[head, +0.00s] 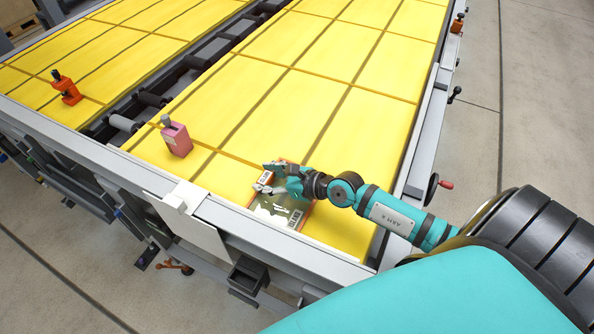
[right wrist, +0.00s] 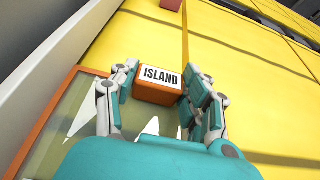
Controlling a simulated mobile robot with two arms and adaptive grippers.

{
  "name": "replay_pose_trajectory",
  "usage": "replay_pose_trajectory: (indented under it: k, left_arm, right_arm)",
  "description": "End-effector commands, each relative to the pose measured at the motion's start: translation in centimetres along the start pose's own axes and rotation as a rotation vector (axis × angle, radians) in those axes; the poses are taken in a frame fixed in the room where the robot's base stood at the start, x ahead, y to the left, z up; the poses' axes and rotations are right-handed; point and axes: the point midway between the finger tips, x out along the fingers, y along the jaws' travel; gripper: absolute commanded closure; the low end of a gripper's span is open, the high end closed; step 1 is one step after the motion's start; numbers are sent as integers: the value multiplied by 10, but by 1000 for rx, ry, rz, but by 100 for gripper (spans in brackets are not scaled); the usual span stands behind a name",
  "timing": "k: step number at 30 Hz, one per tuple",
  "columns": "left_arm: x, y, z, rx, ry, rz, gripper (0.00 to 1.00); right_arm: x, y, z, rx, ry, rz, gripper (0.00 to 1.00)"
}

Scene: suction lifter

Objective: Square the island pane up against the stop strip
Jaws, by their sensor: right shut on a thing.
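The island pane (head: 276,212) lies on the yellow table near its front edge. It looks like dark glass with pale patches and an orange-brown border, and it also shows in the right wrist view (right wrist: 72,118). An orange block with a white "ISLAND" label (right wrist: 158,84) stands on the pane's far side. My right gripper (head: 265,178) is shut on this block, one finger on each side. The arm and hand hide part of the pane. A pale grey rail (right wrist: 62,52) runs beyond the pane's border; I cannot tell whether it is the stop strip. My left gripper is out of view.
A pink block with a grey knob (head: 176,138) stands on the table to the left. An orange clamp-like tool (head: 66,87) sits on the farther yellow table. A white panel (head: 188,215) hangs over the front edge. The yellow surface beyond the pane is clear.

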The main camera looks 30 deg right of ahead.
Motion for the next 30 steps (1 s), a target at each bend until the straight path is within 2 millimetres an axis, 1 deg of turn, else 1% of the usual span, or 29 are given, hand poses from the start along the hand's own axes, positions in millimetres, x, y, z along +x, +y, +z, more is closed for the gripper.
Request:
replay_pose_trajectory:
  k: [5, 6, 11, 12, 19, 22, 26, 30]
  left_arm:
    - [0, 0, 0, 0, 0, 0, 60]
    - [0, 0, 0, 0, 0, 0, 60]
    - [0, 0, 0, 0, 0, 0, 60]
    - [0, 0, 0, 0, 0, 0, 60]
    - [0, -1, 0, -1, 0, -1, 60]
    - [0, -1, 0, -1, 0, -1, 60]
    - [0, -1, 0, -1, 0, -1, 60]
    - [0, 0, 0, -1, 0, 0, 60]
  right_arm:
    - [0, 2, 0, 1, 0, 3, 100]
    - [0, 2, 0, 1, 0, 3, 49]
    - [0, 1, -1, 1, 0, 2, 28]
    - [0, 1, -1, 1, 0, 2, 26]
    - [0, 1, -2, 1, 3, 2, 26]
    - [-5, 0, -2, 1, 4, 1, 26]
    - [-23, 1, -3, 0, 5, 1, 26]
    - [-54, 1, -4, -1, 8, 3, 26]
